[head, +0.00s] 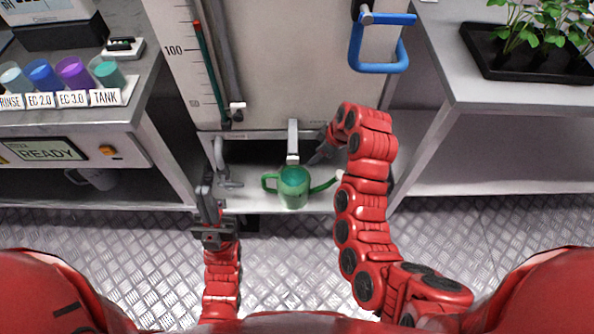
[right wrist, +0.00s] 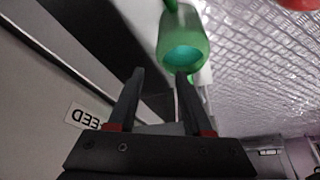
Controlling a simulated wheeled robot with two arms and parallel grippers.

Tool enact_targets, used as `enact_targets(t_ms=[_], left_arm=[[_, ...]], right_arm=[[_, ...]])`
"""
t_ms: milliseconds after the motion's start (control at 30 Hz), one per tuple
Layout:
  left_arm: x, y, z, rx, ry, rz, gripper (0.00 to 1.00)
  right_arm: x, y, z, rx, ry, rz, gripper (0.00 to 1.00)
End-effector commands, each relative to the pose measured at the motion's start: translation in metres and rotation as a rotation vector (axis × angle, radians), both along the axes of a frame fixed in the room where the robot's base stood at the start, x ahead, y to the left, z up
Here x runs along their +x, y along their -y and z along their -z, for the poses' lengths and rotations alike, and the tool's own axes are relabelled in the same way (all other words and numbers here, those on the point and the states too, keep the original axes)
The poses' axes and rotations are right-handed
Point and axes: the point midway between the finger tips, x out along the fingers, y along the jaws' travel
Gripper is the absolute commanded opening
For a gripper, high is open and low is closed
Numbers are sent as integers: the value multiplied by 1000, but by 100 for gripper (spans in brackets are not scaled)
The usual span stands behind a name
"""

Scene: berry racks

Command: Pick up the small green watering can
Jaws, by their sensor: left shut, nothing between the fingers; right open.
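The small green watering can (head: 293,190) stands upright on a low shelf under a grey spout, with its handle at the left and its spout to the right. Teal shows inside its open top. My right gripper (head: 316,158) is just behind and right of the can, partly hidden by my own arm. In the right wrist view the can (right wrist: 184,48) is just beyond the open fingers (right wrist: 160,74), nearer the right-hand one, and nothing is between them. My left gripper (head: 205,190) is shut and empty, left of the can by the shelf's front edge.
The grey spout (head: 293,142) overhangs the can. A grey tap-like fitting (head: 225,170) is left of it. A blue handle (head: 380,68) juts out above my right arm. A grey mug (head: 97,178) sits under the left bench. Seedlings in a black tray (head: 500,68) stand right.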

Motion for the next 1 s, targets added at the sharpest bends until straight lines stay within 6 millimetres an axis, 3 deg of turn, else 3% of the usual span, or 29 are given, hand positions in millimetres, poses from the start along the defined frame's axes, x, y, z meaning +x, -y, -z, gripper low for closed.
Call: enact_targets(t_ms=[267, 500, 600, 800, 1000], left_arm=[[0, 0, 23, 0, -1, 0, 0], [-1, 0, 69, 0, -1, 0, 0], [-1, 0, 79, 0, -1, 0, 0], [-1, 0, 78, 0, 0, 0, 0], [-1, 0, 79, 0, -1, 0, 0]], right_arm=[[-1, -6, 18, -1, -13, -15, 50], [5, -18, 56, 1, -12, -14, 50], [9, -26, 74, 1, -16, -15, 50], [17, -38, 106, 0, -16, -13, 50], [20, -43, 116, 0, -13, -11, 50]])
